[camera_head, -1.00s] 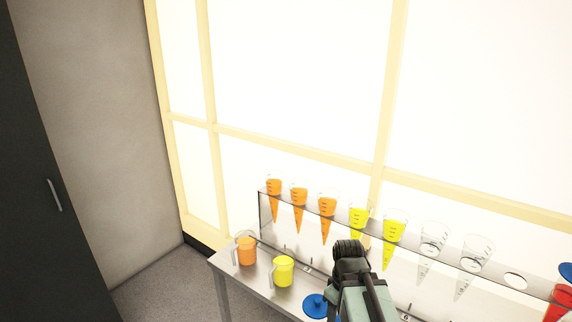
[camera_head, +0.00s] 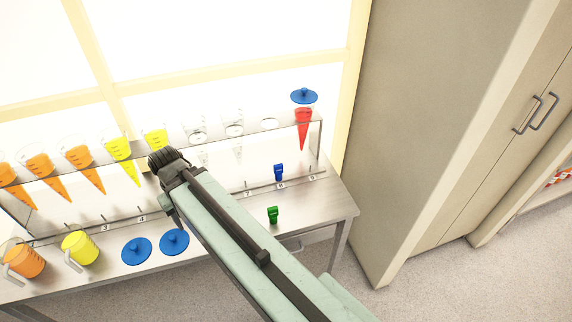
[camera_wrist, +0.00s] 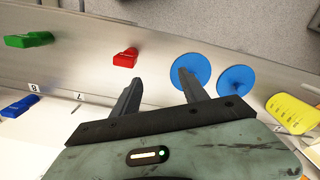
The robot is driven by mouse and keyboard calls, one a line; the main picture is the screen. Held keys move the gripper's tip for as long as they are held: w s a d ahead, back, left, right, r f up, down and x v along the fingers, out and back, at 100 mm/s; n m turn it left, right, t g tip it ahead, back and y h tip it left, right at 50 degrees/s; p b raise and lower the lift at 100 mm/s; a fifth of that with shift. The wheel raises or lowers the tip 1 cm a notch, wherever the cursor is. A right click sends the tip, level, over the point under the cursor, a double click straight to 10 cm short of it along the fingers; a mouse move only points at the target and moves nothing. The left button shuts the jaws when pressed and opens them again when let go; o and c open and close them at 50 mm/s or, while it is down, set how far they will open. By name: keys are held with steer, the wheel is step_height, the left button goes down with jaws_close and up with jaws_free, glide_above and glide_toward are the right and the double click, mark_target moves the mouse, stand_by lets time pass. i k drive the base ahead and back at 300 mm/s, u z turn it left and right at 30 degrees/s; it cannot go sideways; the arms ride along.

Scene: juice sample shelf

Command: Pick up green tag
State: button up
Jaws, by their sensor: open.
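The green tag (camera_head: 272,215) lies on the metal table in front of the rack, right of my arm in the head view. In the wrist view the green tag (camera_wrist: 28,40) is at the upper left, well away from the fingers. My gripper (camera_wrist: 160,82) is open and empty, with both dark fingers apart over the table. A red tag (camera_wrist: 125,58) lies just beyond the left finger. A blue disc (camera_wrist: 190,72) lies by the right finger. In the head view my arm hides the fingers and the red tag.
A blue tag (camera_head: 278,172) lies behind the green one by the number strip. The rack (camera_head: 270,127) holds orange, yellow, clear and red cones. Blue discs, a yellow jug (camera_head: 80,248) and an orange jug (camera_head: 24,260) stand left. A tall cabinet (camera_head: 440,130) is right of the table (camera_head: 335,205).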

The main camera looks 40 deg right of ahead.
mark_target(273, 212)
steer(key=z, duration=0.65)
steer(key=k, duration=0.5)
steer(key=z, duration=0.3)
steer(key=i, duration=0.55)
steer(key=u, duration=0.1)
